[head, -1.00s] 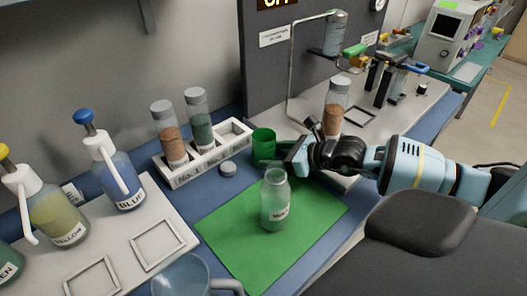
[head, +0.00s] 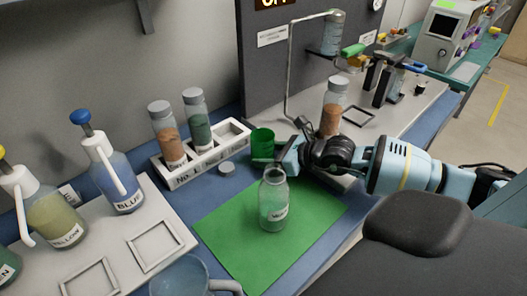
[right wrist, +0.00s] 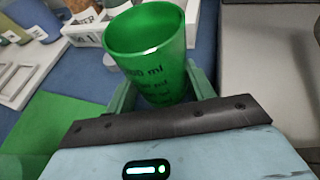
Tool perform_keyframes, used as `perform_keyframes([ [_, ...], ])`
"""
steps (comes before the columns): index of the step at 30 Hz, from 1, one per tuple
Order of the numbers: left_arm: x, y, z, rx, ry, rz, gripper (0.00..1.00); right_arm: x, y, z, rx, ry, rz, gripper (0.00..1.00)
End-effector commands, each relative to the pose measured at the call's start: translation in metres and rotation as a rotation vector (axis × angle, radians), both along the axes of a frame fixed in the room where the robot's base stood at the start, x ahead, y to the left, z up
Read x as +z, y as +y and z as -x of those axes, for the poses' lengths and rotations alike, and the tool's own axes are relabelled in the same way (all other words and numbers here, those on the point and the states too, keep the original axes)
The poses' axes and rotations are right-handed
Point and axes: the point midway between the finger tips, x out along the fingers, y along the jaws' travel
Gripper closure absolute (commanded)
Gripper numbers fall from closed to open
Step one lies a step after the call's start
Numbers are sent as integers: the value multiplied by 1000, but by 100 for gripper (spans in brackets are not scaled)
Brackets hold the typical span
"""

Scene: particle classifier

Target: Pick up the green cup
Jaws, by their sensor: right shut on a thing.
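The green cup (head: 262,145) stands upright behind the green mat, just right of the white rack. It also shows in the right wrist view (right wrist: 148,50), where it sits between the two fingers with dark volume marks on its side. My right gripper (head: 281,150) comes in from the right and is shut on the cup. In the right wrist view the fingers (right wrist: 160,88) flank the cup on both sides. Whether the cup's base touches the table is hidden. My left gripper is not in view.
A clear bottle (head: 273,200) stands on the green mat (head: 235,240) in front of the cup. The white rack (head: 205,158) holds two filled bottles, with a grey cap (head: 227,168) before it. A bottle with brown grains (head: 331,118) stands behind my right arm.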

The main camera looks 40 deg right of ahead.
Motion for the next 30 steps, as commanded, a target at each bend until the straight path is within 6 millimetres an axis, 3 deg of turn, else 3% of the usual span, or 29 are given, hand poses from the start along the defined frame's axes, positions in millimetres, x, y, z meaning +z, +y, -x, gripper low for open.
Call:
perform_keyframes([
  [11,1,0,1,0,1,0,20,7,0,0,0,-3,0,73],
  [22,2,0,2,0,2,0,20,35,0,0,0,-2,0,73],
  [30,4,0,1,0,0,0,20,37,-5,20,-1,0,2,73],
])
